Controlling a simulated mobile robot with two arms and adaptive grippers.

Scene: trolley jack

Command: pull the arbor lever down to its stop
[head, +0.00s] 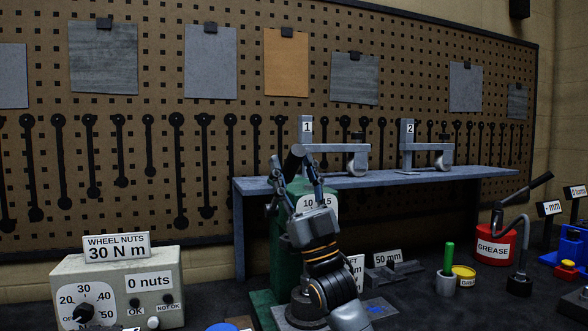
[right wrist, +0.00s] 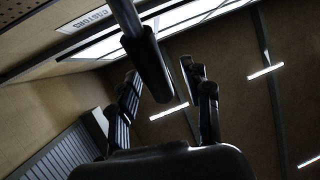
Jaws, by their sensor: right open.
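The arbor press is green, with a pale scale plate reading 10 and 15; its body (head: 284,255) stands on the bench behind my right arm, which hides much of it. The arbor lever's dark grip (head: 293,160) shows in the head view between the raised fingers of my right gripper (head: 291,172). In the right wrist view the lever is a rod with a black sleeve grip (right wrist: 150,66), lying between the two spread fingers of the right gripper (right wrist: 162,82). The gripper is open; I cannot tell whether either finger touches the grip. My left gripper is out of view.
A grey shelf (head: 450,177) with two numbered clamp-like stands runs behind the press. A wheel nuts box (head: 120,285) stands at the left. A red grease can (head: 494,247), a green-handled tool (head: 449,255) and a yellow tin (head: 464,276) stand right.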

